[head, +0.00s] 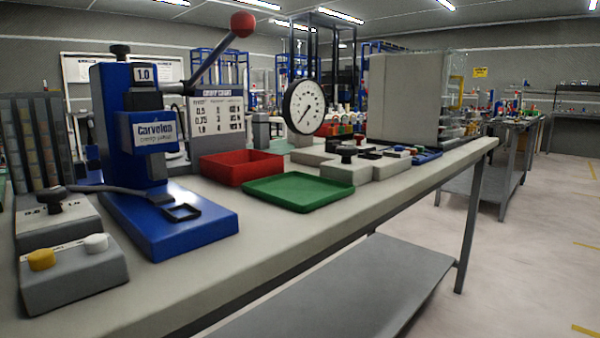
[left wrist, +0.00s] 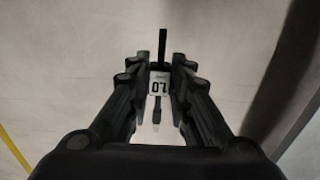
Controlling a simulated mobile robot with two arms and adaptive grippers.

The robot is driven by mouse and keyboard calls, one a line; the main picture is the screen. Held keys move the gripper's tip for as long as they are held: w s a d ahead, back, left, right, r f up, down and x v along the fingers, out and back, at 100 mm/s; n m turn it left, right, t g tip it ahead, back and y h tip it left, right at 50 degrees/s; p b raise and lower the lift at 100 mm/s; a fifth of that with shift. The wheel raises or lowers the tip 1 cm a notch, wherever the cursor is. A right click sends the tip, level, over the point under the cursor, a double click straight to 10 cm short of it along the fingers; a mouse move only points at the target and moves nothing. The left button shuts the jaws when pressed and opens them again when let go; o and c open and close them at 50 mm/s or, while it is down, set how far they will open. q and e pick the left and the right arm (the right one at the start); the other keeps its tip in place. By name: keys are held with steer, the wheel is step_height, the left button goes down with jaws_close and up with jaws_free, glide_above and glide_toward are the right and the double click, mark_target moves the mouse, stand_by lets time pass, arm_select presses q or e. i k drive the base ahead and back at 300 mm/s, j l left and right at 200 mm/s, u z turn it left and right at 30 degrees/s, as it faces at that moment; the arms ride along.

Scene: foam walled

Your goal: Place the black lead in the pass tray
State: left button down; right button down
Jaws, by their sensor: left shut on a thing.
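In the left wrist view my left gripper (left wrist: 160,78) is shut on a slim black piece with a white tag reading 1.0 (left wrist: 159,84), upside down in the picture. It looks like the black lead; a thin end sticks out past the fingertips and another end points back between the fingers. Bare floor lies below it. In the head view a green tray (head: 298,192) lies near the bench's front edge and looks empty; it carries no readable pass label. A red tray (head: 241,167) stands just behind it to the left. Neither gripper shows in the head view.
A blue press (head: 150,150) with a red-knobbed lever stands left on the bench (head: 300,236). A grey button box (head: 73,278) is at front left. A round dial gauge (head: 304,106) and grey blocks (head: 346,172) stand behind and right of the green tray.

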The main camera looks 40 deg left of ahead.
mark_target(309, 194)
steer(key=i+l, duration=0.2)
steer(key=l, duration=0.2)
steer(key=i+l, duration=0.25)
steer(key=l, duration=0.15)
steer(key=i+l, duration=0.2)
steer(key=l, duration=0.2)
steer(key=i+l+u, duration=0.1)
steer(key=u, duration=1.7)
steer(key=k+l, duration=0.05)
